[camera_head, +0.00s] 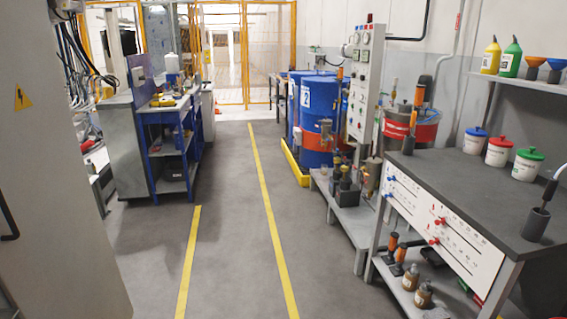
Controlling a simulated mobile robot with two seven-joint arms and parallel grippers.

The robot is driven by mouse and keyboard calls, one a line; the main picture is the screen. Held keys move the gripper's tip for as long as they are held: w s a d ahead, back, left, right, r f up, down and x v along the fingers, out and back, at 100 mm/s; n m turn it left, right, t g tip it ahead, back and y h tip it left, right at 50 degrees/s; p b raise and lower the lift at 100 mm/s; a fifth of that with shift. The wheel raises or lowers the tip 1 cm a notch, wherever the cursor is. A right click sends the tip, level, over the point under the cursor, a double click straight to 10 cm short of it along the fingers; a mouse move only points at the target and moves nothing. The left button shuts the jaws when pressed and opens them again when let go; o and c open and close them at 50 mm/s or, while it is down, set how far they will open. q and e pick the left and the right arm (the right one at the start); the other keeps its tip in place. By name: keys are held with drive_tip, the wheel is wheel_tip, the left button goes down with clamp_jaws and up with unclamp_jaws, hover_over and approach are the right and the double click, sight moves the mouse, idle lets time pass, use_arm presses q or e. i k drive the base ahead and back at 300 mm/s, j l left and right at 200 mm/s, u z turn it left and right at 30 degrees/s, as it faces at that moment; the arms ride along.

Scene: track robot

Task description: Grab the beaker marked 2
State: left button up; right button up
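I cannot make out a beaker marked 2. A large blue drum (319,125) with a red-orange band stands in the middle distance, and its white label (306,97) reads 2. White tubs with a blue lid (475,142), a red lid (498,153) and a green lid (527,166) stand on the dark bench at the right; their labels are too small to read. Brown bottles (423,296) stand on the shelf under that bench. Neither of my grippers is in view.
The grey floor (225,220) between the yellow lines is clear. A blue workbench (168,150) stands at the left, behind a grey cabinet (55,200). The dark bench top (450,183) and a low grey platform (352,215) bound the right side. A yellow fence closes the back.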

sight(324, 168)
drive_tip(key=i+l+u, duration=0.25)
drive_tip(key=i, duration=2.95)
drive_tip(key=i+j, duration=0.1)
drive_tip(key=i, duration=0.75)
drive_tip(key=i+z, duration=0.1)
drive_tip(key=i, duration=0.8)
drive_tip(key=i+j, duration=0.2)
drive_tip(key=i, duration=0.65)
drive_tip(key=i+z, duration=0.3)
drive_tip(key=i, duration=0.25)
drive_tip(key=i+j+z, duration=0.25)
drive_tip(key=i, duration=0.25)
drive_tip(key=i+z, duration=0.4)
drive_tip(key=i+j+z, duration=0.15)
drive_tip(key=z, duration=0.3)
drive_tip(key=i+j+z, duration=0.25)
drive_tip(key=z, duration=0.15)
drive_tip(key=i+j+z, duration=0.45)
drive_tip(key=k+l, duration=0.1)
